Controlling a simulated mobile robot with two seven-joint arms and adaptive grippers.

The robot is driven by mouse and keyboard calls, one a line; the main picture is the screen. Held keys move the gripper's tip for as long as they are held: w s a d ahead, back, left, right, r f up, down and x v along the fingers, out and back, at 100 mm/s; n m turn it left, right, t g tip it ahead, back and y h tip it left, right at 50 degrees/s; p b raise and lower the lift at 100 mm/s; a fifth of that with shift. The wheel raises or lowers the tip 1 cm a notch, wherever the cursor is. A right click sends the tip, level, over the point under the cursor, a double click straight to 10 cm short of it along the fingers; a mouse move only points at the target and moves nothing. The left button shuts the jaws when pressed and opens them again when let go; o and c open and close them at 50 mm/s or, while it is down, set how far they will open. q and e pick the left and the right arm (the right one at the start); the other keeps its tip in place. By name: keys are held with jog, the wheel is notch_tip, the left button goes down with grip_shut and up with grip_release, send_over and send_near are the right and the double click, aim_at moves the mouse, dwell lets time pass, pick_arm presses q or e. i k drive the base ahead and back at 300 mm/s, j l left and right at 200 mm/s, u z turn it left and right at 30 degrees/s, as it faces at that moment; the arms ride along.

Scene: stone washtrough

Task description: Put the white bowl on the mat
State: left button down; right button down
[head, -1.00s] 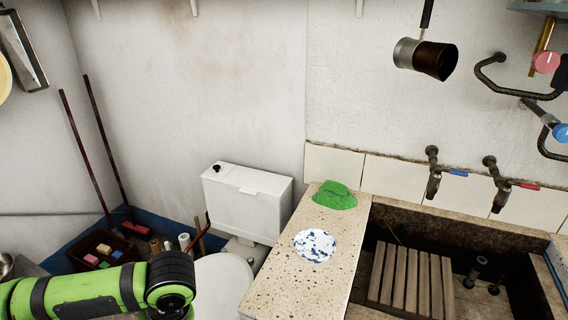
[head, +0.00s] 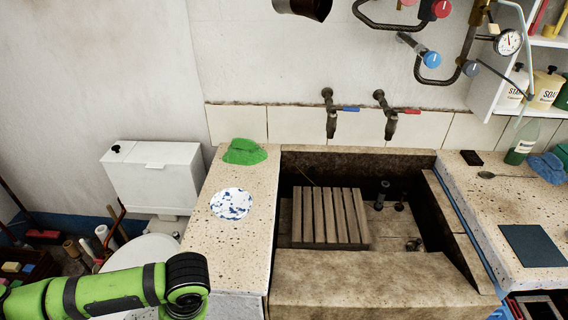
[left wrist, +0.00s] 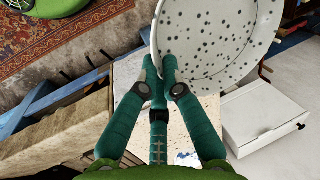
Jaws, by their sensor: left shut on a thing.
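A white bowl with dark speckles (left wrist: 215,40) fills the upper middle of the left wrist view. My left gripper (left wrist: 160,72) is shut on its near rim, and the bowl is cut off by the top edge. In the head view only my left arm shows, at the lower left; its gripper and the bowl are out of frame. A dark blue-grey square mat (head: 532,246) lies flat on the right-hand counter, with nothing on it. My right gripper is in neither view.
A stone trough with a wooden slatted rack (head: 328,216) lies between the counters. The left counter bears a green cloth (head: 244,151) and a blue-and-white round piece (head: 231,204). Near the mat are a green bottle (head: 522,145), a blue cloth (head: 547,166) and a spoon (head: 497,175).

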aim_at(532, 244)
jog(key=l+z, duration=0.4)
jog(key=i+l+z, duration=0.1)
jog(key=z, duration=0.3)
jog(key=i+l+z, duration=0.1)
jog(key=l+z, duration=0.3)
jog(key=i+l+z, duration=0.1)
jog(key=z, duration=0.3)
jog(key=i+l+z, duration=0.15)
jog(key=i+l, duration=0.35)
jog(key=i+l+z, duration=0.15)
jog(key=i+l, duration=0.25)
jog(key=i, duration=0.2)
